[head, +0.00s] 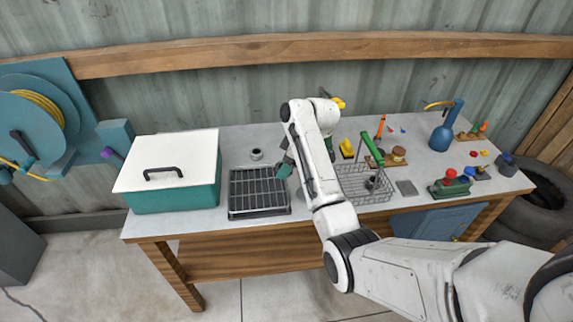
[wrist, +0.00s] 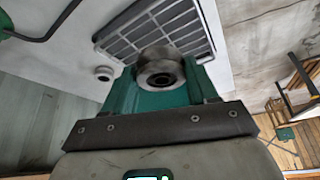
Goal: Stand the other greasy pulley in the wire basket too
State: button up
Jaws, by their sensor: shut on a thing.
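My gripper (head: 284,170) is over the right side of the slatted black tray, left of the wire basket (head: 362,202). In the wrist view its teal fingers (wrist: 160,85) are shut on a dark grey metal pulley (wrist: 160,66), held with its round face and bore towards the camera. In the head view the held pulley cannot be made out. A dark roundish piece (head: 373,183), perhaps a pulley, is in the basket's right part. A small grey ring-shaped part (head: 256,154) stands on the table behind the tray; it also shows in the wrist view (wrist: 104,73).
The black tray (head: 258,214) lies between the teal box with white lid (head: 170,200) and the basket. A green-handled tool (head: 371,148) leans up at the basket's back. A grey plate (head: 407,188) and red-buttoned green block (head: 449,187) are right of it.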

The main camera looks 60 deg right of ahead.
jog(key=shift+s+a+r, duration=0.1)
jog(key=shift+s+a, duration=0.05)
jog(key=shift+a, duration=0.05)
jog(key=s+a+f+m, duration=0.1)
jog(key=s+a+f, duration=0.1)
jog(key=a+f, duration=0.6)
jog(key=s+a+f+m+h, duration=0.1)
jog(key=s+a+f, duration=0.2)
jog(key=a+f, duration=0.5)
jog(key=s+a+f+m, duration=0.1)
jog(key=s+a+f, duration=0.2)
jog(key=a+f, duration=0.5)
jog(key=a, duration=0.9)
jog(key=shift+s+a+f+m+h, duration=0.15)
jog(key=shift+a+f+m+h, duration=0.15)
jog(key=shift+a+m, duration=0.1)
